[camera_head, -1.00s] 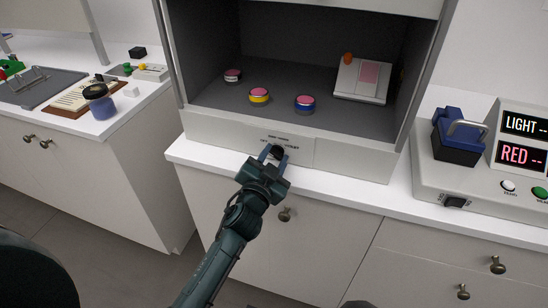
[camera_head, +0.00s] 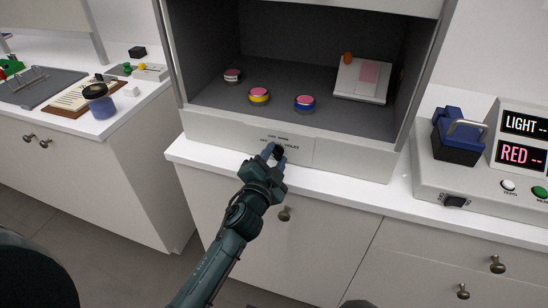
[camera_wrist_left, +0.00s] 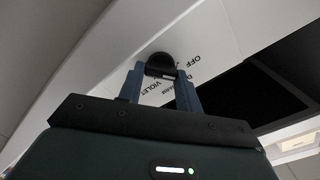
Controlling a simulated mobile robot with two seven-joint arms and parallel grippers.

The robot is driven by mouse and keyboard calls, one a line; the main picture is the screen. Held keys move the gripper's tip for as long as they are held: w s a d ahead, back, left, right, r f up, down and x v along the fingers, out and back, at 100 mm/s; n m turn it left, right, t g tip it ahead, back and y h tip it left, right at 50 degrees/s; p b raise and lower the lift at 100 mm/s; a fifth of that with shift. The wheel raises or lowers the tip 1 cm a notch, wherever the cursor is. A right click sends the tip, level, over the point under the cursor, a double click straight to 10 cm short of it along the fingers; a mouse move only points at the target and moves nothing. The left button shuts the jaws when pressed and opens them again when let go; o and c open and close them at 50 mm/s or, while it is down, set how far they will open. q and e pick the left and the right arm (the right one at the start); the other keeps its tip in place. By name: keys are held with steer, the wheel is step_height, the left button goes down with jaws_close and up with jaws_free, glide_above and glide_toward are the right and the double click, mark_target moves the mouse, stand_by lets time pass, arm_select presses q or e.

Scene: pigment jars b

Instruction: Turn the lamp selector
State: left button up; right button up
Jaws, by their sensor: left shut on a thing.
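The lamp selector is a small black knob (camera_head: 278,152) on the front panel of the grey light booth. My left gripper (camera_head: 273,151) is shut on this knob, its blue fingers on either side of it. In the left wrist view the black knob (camera_wrist_left: 160,65) sits between the fingertips (camera_wrist_left: 161,78). The printed words OFF and VIOLET show beside it there; another label is partly hidden by a finger. The panel runs slanted in that view. Which label the knob points to is not clear. My right gripper does not show.
Inside the booth (camera_head: 210,95) stand several pink-topped jars and a tilted white card holder (camera_head: 361,80). A device with displays reading LIGHT and RED (camera_head: 523,140) and a blue block (camera_head: 459,140) are on the right. A drawer knob (camera_head: 284,214) is below the counter edge.

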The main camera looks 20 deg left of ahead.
arm_select(q)
steer(key=shift+m, duration=1.8)
steer(key=o, duration=1)
steer(key=shift+f, duration=0.15)
